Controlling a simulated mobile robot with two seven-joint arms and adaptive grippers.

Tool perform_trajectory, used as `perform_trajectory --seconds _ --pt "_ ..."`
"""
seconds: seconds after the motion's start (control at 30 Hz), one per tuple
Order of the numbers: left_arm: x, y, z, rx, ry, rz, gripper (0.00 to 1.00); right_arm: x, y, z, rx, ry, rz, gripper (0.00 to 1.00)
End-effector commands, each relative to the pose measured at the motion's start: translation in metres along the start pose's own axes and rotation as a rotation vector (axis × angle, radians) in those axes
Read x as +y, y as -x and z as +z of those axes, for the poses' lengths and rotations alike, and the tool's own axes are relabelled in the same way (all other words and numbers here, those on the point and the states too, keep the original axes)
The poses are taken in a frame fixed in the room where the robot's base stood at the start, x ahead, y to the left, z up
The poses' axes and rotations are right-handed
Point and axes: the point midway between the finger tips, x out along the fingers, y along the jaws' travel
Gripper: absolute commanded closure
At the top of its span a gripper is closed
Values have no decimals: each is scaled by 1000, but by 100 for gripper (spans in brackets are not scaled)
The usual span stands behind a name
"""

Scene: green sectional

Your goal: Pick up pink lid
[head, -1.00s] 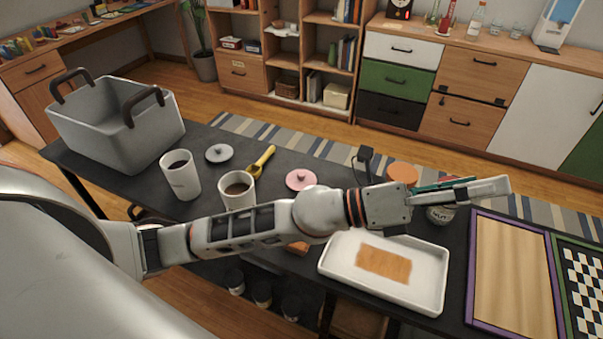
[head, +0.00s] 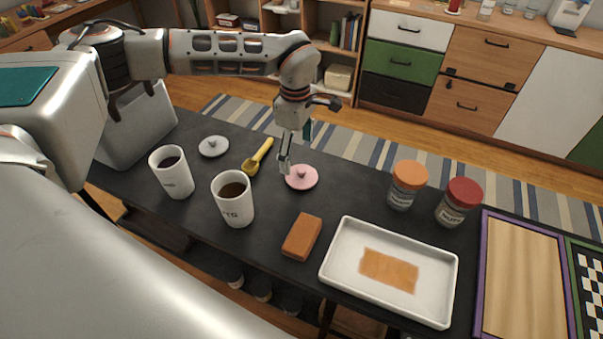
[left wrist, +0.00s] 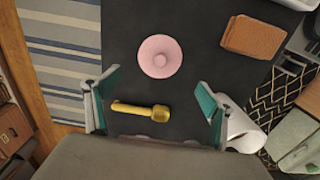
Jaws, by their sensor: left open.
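The pink lid (head: 301,177) is a round disc with a small knob, lying flat on the dark table near its far edge. It also shows in the left wrist view (left wrist: 160,56), ahead of the fingers and roughly between their lines. My left gripper (head: 292,152) points down just above and behind the lid in the head view. In the left wrist view its two green-padded fingers (left wrist: 153,103) are wide apart with nothing held. A yellow scoop (left wrist: 140,109) lies on the table between the fingers in that view. My right gripper is not in view.
White cups (head: 233,199) with dark drink stand left of the lid, near a grey lid (head: 213,146) and the yellow scoop (head: 258,157). A brown block (head: 301,237), a white tray (head: 345,281) and two jars (head: 407,186) are to the right. A grey bin (head: 140,125) stands far left.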

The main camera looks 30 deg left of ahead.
Motion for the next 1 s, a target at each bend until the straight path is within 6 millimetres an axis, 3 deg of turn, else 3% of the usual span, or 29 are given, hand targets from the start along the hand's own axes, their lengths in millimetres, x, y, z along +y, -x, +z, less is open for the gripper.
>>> perform_trajectory --seconds 0.37,0.6,0.87,1.0 --pt "0 -36 3 1 -1 -4 18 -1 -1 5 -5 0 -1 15" --pt "2 -70 8 0 0 -5 18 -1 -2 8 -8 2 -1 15" --pt "3 -74 8 -1 0 -1 18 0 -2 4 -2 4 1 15" --pt "3 -74 8 -1 0 -1 49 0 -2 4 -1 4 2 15"
